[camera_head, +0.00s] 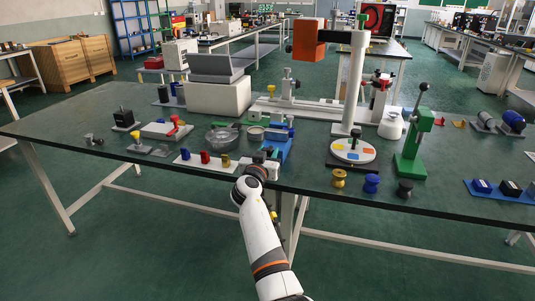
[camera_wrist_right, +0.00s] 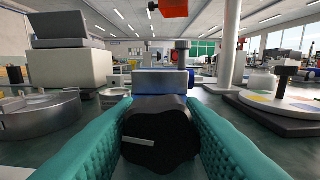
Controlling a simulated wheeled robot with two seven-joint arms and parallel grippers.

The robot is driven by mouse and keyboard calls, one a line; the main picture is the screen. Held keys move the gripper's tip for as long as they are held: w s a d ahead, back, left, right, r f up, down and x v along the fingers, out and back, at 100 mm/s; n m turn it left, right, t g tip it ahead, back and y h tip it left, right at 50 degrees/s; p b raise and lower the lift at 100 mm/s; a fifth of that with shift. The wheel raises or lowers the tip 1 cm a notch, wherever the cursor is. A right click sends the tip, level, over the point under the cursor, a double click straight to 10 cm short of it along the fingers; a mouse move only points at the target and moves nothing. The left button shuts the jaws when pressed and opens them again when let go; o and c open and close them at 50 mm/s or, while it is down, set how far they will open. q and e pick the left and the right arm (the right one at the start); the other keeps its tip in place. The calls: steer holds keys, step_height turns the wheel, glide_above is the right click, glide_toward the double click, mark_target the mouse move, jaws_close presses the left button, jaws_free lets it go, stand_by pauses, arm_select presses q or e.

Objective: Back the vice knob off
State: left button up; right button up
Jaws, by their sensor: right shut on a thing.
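The blue vice (camera_head: 279,149) stands near the front edge of the green table, and its blue body also shows in the right wrist view (camera_wrist_right: 161,83). Its black lobed knob (camera_wrist_right: 158,140) faces me with a pale marking line tilted slightly off level. My right gripper (camera_wrist_right: 160,112) is shut on the knob, one teal padded finger on each side. In the head view the right gripper (camera_head: 264,165) reaches the vice from the front and hides the knob. My left gripper is not in view.
A white strip with blue, red and yellow pieces (camera_head: 205,159) lies left of the vice. A round grey dish (camera_head: 222,136) is behind it. A white disc on a dark base (camera_head: 353,151) and a green press (camera_head: 411,150) stand to the right.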

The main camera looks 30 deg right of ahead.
steer(key=shift+n, duration=0.4)
steer(key=shift+n+b, duration=0.3)
steer(key=shift+b, duration=0.05)
steer(key=shift+n, duration=0.8)
steer(key=n, duration=0.2)
steer(key=shift+n, duration=2.5)
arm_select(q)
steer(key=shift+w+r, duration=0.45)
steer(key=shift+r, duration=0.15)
